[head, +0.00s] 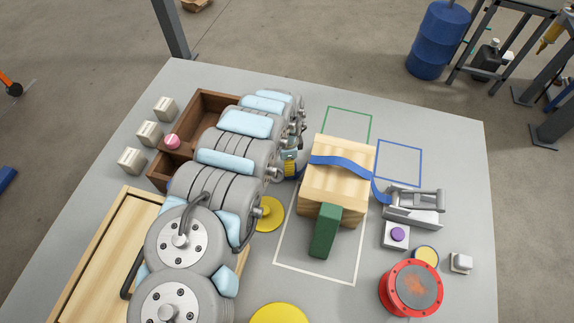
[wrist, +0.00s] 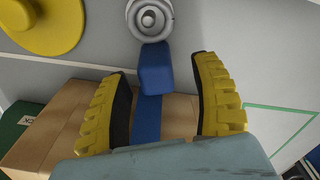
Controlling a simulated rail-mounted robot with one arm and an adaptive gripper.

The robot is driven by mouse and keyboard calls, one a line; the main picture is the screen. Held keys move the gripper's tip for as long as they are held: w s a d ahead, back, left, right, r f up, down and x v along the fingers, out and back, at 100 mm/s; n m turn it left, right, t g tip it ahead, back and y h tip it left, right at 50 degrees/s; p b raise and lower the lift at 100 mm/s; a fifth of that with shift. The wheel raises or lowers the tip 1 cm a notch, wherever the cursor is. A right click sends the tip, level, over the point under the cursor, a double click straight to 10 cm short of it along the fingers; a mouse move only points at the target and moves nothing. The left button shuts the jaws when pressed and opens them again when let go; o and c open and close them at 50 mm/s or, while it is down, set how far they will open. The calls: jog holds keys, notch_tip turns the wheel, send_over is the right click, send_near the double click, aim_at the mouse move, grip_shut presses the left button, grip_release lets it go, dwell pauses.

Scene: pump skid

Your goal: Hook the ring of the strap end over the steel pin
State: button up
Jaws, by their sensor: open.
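The blue strap (head: 340,162) runs over the wooden block and down its right side towards a grey metal buckle unit (head: 414,207). In the wrist view the strap (wrist: 147,118) runs between my fingers to its thick blue end tab (wrist: 156,70). Just beyond the tab, round grey steel rings surround a bright centre, the steel pin (wrist: 149,18). The strap's ring appears to lie around the pin, but I cannot tell its height on it. My gripper (wrist: 163,95) is open, its yellow fingers apart on either side of the tab. The head view hides the pin and ring behind my arm.
The wooden block (head: 345,187) stands within a white outline, with a green block (head: 325,232) at its front. A yellow disc (head: 268,213) lies to the left. A purple button box (head: 397,235) and red drum (head: 412,288) stand at right. Green and blue outlines behind are empty.

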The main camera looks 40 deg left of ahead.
jog(key=shift+s+r, duration=0.1)
jog(key=shift+r, duration=3.75)
